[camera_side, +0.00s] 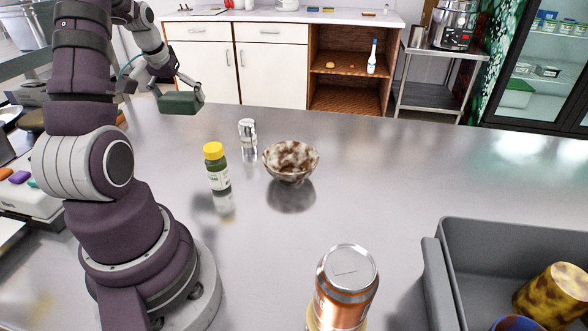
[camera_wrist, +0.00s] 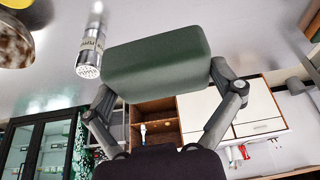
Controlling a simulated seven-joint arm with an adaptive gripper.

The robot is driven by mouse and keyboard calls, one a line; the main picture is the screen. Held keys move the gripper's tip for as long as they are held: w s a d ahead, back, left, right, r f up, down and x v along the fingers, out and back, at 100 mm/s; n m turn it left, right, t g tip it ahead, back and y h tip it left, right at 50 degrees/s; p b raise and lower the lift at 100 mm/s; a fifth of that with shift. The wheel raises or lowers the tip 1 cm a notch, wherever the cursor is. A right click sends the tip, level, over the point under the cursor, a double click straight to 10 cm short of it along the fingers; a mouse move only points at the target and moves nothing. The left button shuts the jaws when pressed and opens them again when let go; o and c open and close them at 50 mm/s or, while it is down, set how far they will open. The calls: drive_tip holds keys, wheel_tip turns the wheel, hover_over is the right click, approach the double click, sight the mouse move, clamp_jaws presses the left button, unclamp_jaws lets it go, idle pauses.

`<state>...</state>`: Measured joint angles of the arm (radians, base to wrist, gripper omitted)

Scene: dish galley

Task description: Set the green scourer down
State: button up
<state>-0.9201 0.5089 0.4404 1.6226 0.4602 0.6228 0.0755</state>
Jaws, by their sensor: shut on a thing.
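The green scourer (camera_side: 180,103) is a dark green block held in my gripper (camera_side: 178,96) above the far left part of the metal counter (camera_side: 390,165). In the wrist view the scourer (camera_wrist: 157,64) spans between the two fingers of my gripper (camera_wrist: 160,85), which are shut on it at its ends. In the side view there is a gap between the scourer and the counter surface, though its exact height is hard to tell.
A yellow-capped bottle (camera_side: 217,168), a metal shaker (camera_side: 248,134) and a brown speckled bowl (camera_side: 291,160) stand on the counter. A can (camera_side: 345,285) stands at the front. A grey bin (camera_side: 450,280) with cups is at the right. The counter's middle right is bare.

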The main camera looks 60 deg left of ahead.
wheel_tip(320, 180, up, 2)
drive_tip(key=w+d+m, duration=0.3)
drive_tip(key=w+d, duration=0.7)
drive_tip(key=d, duration=0.2)
drive_tip(key=d+m+t+h, duration=0.25)
drive_tip(key=d+m, duration=0.35)
drive_tip(key=d, duration=1.6)
drive_tip(key=shift+m+g+h, duration=0.3)
drive_tip(key=shift+g+h, duration=0.15)
drive_tip(key=shift+g, duration=0.1)
drive_tip(key=f, duration=0.9)
drive_tip(key=shift+s+d+f, duration=0.25)
drive_tip(key=shift+f, duration=0.1)
drive_tip(key=shift+w+f, duration=0.2)
drive_tip(key=shift+w, duration=0.05)
hover_over(389, 205)
drive_tip(key=s, duration=0.2)
drive_tip(key=shift+w+f, duration=0.1)
drive_tip(key=shift+f, duration=0.65)
drive_tip(key=shift+w+f, duration=0.2)
drive_tip(key=shift+f, duration=1.55)
